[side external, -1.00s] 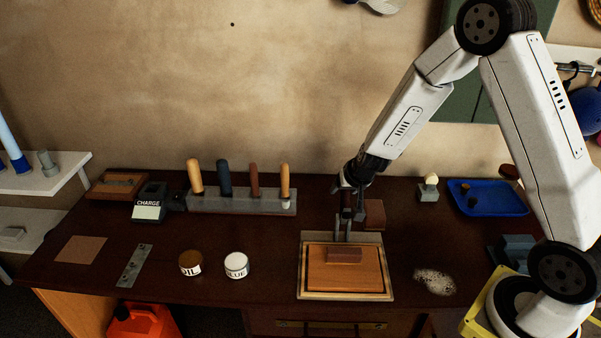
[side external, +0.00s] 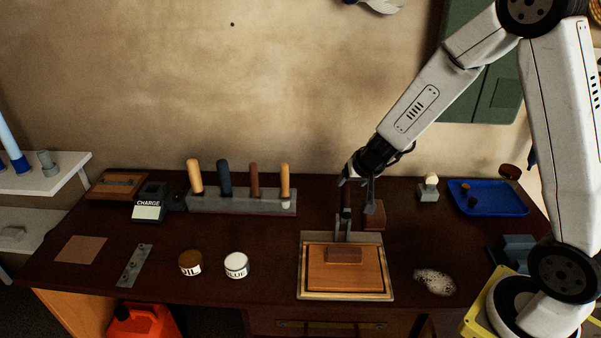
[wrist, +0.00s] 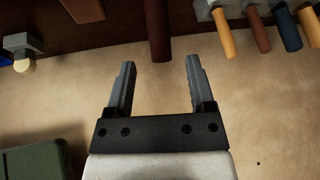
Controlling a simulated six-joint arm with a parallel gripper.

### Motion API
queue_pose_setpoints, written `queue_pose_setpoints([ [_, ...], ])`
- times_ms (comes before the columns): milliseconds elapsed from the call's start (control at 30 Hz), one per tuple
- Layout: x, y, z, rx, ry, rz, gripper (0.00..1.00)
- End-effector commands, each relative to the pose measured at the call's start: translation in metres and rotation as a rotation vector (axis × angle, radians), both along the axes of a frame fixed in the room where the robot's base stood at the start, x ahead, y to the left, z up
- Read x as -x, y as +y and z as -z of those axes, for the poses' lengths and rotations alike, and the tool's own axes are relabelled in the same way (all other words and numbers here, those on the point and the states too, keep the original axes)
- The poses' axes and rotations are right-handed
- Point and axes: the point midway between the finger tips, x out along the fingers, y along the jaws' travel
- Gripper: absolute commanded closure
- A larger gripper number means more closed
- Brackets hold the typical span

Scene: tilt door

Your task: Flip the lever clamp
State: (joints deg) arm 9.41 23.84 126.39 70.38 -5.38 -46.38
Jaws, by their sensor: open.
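The lever clamp (side external: 343,229) stands at the back edge of a framed wooden panel (side external: 313,278) on the bench, in the side view. Its dark red-brown lever handle points upward and shows between the fingers in the wrist view (wrist: 158,30). A small brown block (side external: 345,255) lies on the panel in front of the clamp. My gripper (side external: 355,188) is open at the top of the handle, in the side view. In the wrist view its two fingers (wrist: 159,75) are spread and empty, with the handle beyond their tips. The side view does not show clearly whether a finger touches the handle.
A brown block (side external: 376,214) stands right of the clamp. A tool rack (side external: 240,201) with several handles is to the left. Oil (side external: 190,263) and glue (side external: 236,265) jars stand left of the panel. A blue tray (side external: 488,205) is at the right.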

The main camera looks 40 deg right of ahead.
Motion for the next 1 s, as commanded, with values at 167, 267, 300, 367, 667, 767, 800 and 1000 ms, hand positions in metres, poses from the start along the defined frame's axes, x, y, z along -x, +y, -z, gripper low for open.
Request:
queue_pose_setpoints([
  [167,0.003,0.001,-0.004,-0.001,0.000,-0.001,0.31],
  [267,0.003,0.002,-0.005,-0.002,0.000,-0.001,0.31],
  [300,0.003,0.002,-0.005,-0.002,0.000,-0.001,0.31],
  [367,0.004,0.002,-0.005,-0.002,0.000,-0.001,0.31],
  [667,0.004,0.002,-0.005,-0.002,0.000,0.000,0.46],
  [767,0.004,0.002,-0.006,-0.006,-0.003,0.010,0.78],
  [800,0.004,0.002,-0.007,-0.010,-0.006,0.020,0.91],
  [1000,0.007,0.006,-0.019,-0.065,-0.046,0.147,1.00],
])
